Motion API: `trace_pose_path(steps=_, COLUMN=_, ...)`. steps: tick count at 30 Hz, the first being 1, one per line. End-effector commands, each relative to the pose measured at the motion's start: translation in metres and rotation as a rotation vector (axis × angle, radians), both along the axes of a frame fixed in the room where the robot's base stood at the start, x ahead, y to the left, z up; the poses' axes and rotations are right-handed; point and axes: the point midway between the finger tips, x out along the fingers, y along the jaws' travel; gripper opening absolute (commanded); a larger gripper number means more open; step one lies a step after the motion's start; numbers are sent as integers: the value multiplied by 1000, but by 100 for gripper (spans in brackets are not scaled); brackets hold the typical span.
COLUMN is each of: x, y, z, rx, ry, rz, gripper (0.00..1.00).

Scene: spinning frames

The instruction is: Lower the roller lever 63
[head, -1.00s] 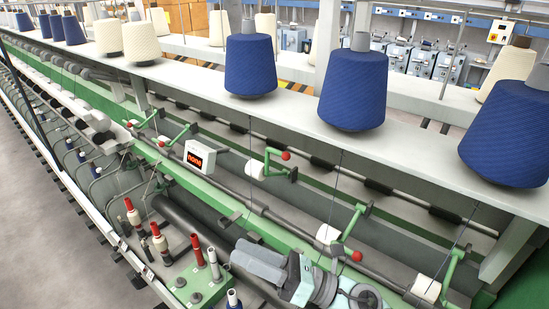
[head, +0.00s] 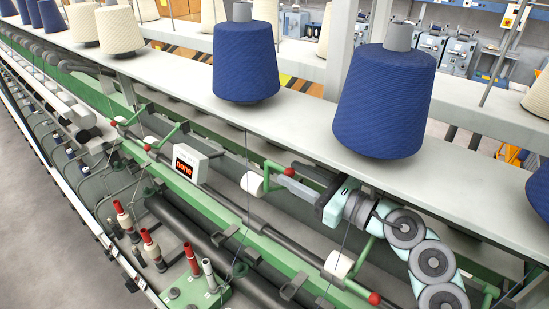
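Green roller levers with red knobs line the machine. The nearest to my gripper is the middle lever, with its red knob (head: 289,171) and white roller (head: 252,183). My gripper (head: 286,173) reaches in from the right, its two fingers apart with the knob at their tips. Whether they touch the knob cannot be told. Two more red knobs show at left (head: 147,148), (head: 113,123). No number 63 is legible.
A display box (head: 190,163) reading "none" stands left of the gripper. A white shelf (head: 300,128) with large blue cones (head: 385,105) runs just above. Thin threads hang from it. Red-topped spindles (head: 150,245) stand at lower left.

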Motion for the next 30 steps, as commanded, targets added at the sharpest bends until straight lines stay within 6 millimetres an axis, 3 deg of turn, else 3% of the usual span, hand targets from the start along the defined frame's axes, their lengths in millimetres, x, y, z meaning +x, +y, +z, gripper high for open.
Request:
trace_pose_path(steps=3, x=14, y=20, z=4, rx=0, ry=1, rz=4, gripper=35)
trace_pose_path(steps=9, x=30, y=41, z=2, rx=-1, ry=1, rz=4, gripper=35)
trace_pose_path(steps=21, x=36, y=48, z=0, rx=-1, ry=1, rz=1, gripper=35)
trace_pose_path(steps=30, x=36, y=48, z=0, rx=-1, ry=1, rz=1, gripper=12)
